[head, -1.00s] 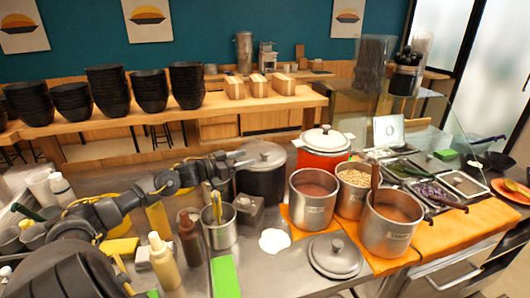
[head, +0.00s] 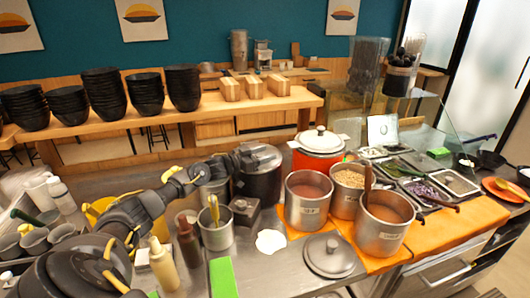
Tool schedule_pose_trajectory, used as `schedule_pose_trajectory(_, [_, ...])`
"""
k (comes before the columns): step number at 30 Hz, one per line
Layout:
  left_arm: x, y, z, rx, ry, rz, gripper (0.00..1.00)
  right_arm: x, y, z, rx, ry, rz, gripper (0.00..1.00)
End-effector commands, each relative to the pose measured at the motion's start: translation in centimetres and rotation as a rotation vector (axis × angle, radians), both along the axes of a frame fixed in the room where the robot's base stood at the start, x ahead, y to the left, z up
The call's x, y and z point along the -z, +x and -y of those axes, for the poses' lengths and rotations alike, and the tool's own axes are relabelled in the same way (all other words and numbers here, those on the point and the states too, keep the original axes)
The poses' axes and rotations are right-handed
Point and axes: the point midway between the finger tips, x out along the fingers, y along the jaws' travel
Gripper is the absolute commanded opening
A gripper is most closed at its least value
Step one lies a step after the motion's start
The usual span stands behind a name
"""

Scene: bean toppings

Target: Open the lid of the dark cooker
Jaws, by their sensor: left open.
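The dark cooker (head: 263,185) stands on the steel counter, left of the red cooker (head: 318,158). Its grey lid (head: 266,157) sits on top, and the near left part of the lid is covered by my gripper. I cannot tell whether the lid is raised at all. My left gripper (head: 245,158) is open at the left side of the lid, close to its top. Whether the fingers touch the lid or its knob cannot be told. My right gripper is not in view.
Steel pots (head: 308,200) stand on an orange mat to the right. A loose lid (head: 330,255) lies in front of them. A utensil pot (head: 215,228), sauce bottles (head: 188,240) and a dark block (head: 244,211) stand under my left arm.

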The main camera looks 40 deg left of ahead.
Motion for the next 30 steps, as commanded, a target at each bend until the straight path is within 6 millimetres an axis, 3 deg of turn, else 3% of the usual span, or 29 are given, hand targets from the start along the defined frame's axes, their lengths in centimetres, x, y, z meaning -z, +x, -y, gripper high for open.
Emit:
schedule_pose_trajectory(11, [0.04, 0.47, 0.22, 0.001, 0.0, -0.001, 0.55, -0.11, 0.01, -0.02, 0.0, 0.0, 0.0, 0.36])
schedule_pose_trajectory(23, [0.03, 0.45, 0.19, 0.0, 0.0, -0.001, 0.03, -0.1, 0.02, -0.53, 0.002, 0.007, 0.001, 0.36])
schedule_pose_trajectory(30, [-0.2, 0.75, 0.5, 0.005, -0.006, -0.003, 0.0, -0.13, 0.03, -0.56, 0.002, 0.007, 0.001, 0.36])
